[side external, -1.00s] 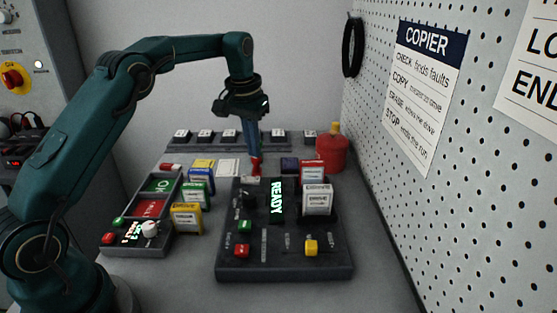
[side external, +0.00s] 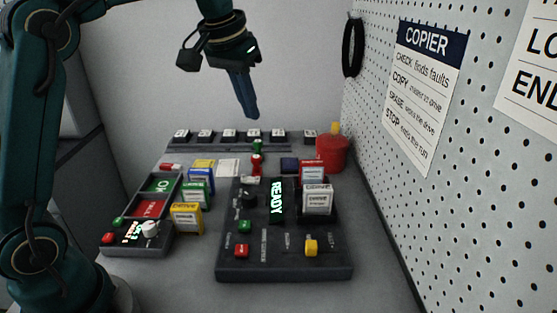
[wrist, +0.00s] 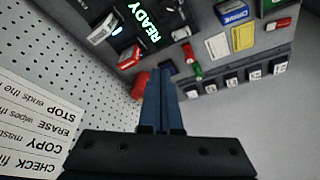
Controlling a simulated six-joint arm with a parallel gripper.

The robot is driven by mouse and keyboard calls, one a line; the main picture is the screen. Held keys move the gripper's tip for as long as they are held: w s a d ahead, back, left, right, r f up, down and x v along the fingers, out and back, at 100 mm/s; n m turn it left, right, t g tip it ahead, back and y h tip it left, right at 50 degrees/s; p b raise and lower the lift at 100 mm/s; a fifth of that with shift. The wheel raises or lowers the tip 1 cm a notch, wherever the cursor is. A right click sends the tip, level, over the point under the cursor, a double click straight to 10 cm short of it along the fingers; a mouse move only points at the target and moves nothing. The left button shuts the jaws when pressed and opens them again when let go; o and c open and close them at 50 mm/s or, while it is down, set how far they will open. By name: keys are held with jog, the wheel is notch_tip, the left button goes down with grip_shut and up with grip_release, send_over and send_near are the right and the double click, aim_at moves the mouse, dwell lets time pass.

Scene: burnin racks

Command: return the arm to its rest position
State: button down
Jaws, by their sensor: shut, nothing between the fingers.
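My gripper (side external: 251,112) is raised above the back of the bench in the side view, with its blue fingers together and nothing between them. The closed fingers also show in the wrist view (wrist: 160,85), pointing out over the bench. My gripper touches nothing. Below it stands a small red and green object (side external: 257,163) at the back edge of the dark copier box. The copier (side external: 285,268) has a lit READY display (side external: 276,201), and two drives, one white (side external: 318,200) and one red (side external: 312,171), stand upright at its right.
A dark tray (side external: 160,243) with green and red areas lies at the left, beside several coloured drives (side external: 187,217). A red canister (side external: 332,153) stands at the back right. A pegboard wall (side external: 460,200) closes the right side. The air around my gripper is clear.

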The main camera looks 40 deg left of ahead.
jog(key=s+d+r+t, duration=0.1)
jog(key=s+d+r, duration=0.2)
jog(key=s, duration=0.4)
jog(key=s+d+f+m, duration=0.1)
jog(key=s+d+f, duration=0.2)
jog(key=s+f, duration=0.7)
jog(key=s, duration=0.3)
jog(key=shift+f+m+t+h, duration=0.15)
jog(key=shift+m+t+h, duration=0.15)
jog(key=shift+m, duration=0.1)
